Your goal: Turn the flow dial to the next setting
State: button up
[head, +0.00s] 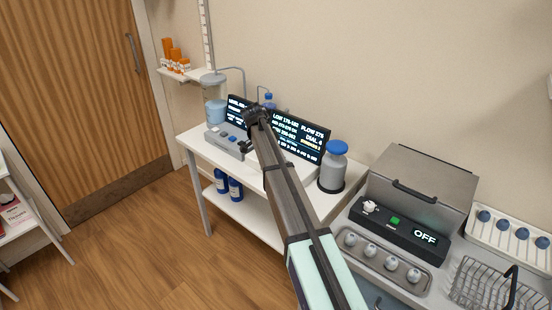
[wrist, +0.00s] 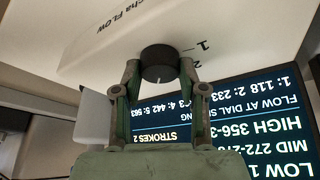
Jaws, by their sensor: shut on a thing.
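The flow dial is a round dark knob (wrist: 160,62) on a white panel in the wrist view. The panel carries upside-down lettering and the marks 1 and 2 beside the knob. My gripper (wrist: 158,75) has one finger on each side of the knob and is shut on it. A small light mark shows on the knob's near edge. In the head view my arm and gripper (head: 255,112) reach over the white bench and hide the dial. The display screen (head: 300,135) behind it lists LOW, FLOW and DIAL lines; it also fills the right of the wrist view (wrist: 265,130).
A grey bottle with a blue cap (head: 334,165) stands right of the screen on the white bench (head: 220,157). A grey device (head: 228,140) with blue buttons is at left. A lidded unit reading OFF (head: 415,200) and a wire basket (head: 495,290) stand at the right.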

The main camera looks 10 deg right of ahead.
jog(key=shift+s+f, duration=0.1)
dwell(0.3)
jog(key=o, duration=1.1)
jog(key=shift+o, duration=0.2)
jog(key=v, duration=1.2)
jog(key=shift+d, duration=0.1)
